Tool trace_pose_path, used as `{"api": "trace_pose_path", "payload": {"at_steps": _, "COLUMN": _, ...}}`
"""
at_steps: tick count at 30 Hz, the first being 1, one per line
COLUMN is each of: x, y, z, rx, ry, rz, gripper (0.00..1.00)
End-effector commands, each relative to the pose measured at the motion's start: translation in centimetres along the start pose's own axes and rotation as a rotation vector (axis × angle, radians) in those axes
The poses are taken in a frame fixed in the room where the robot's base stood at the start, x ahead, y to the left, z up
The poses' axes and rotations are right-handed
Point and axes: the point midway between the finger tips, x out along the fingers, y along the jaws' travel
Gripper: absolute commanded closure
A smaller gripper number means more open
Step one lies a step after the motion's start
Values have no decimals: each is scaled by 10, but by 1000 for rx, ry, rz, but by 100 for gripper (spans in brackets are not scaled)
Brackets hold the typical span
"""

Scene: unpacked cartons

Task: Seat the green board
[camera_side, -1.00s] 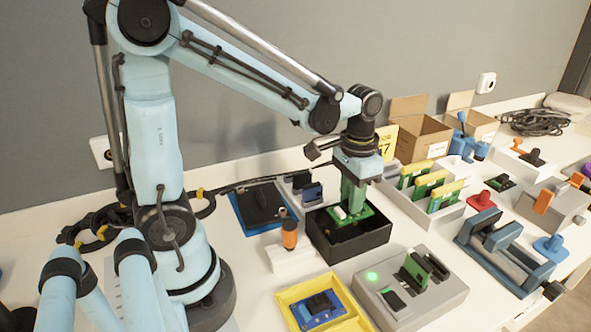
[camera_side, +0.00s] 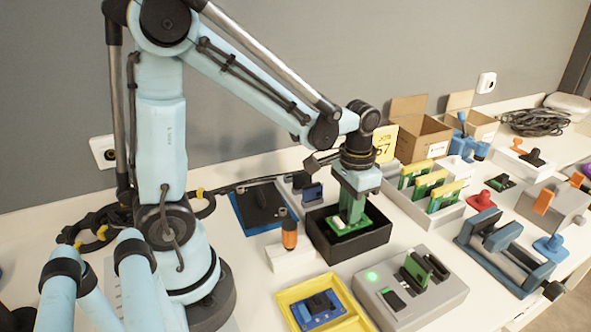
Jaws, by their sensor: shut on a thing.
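A green board (camera_side: 349,222) with a small white part on it is in or just above the black open box (camera_side: 375,238) at the middle of the bench. My gripper (camera_side: 352,208) points down over the box with its green fingers at the board, and is shut on it. The fingertips' contact is too small to make out. I cannot tell whether the board touches the box floor. A grey fixture (camera_side: 448,291) with a lit green light and upright dark slots stands in front, to the right of the box.
A yellow tray (camera_side: 355,322) with a blue board lies in front. A white rack (camera_side: 452,213) of green-and-yellow boards is to the right, and a blue-grey vise (camera_side: 505,250) beyond the fixture.

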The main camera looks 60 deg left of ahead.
Motion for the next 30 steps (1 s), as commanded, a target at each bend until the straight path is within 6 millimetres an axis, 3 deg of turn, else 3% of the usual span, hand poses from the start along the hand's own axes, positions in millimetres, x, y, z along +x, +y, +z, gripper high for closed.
{"api": "trace_pose_path", "payload": {"at_steps": 30, "x": 28, "y": 0, "z": 0, "rx": 0, "ry": 0, "rz": 0, "gripper": 100}}
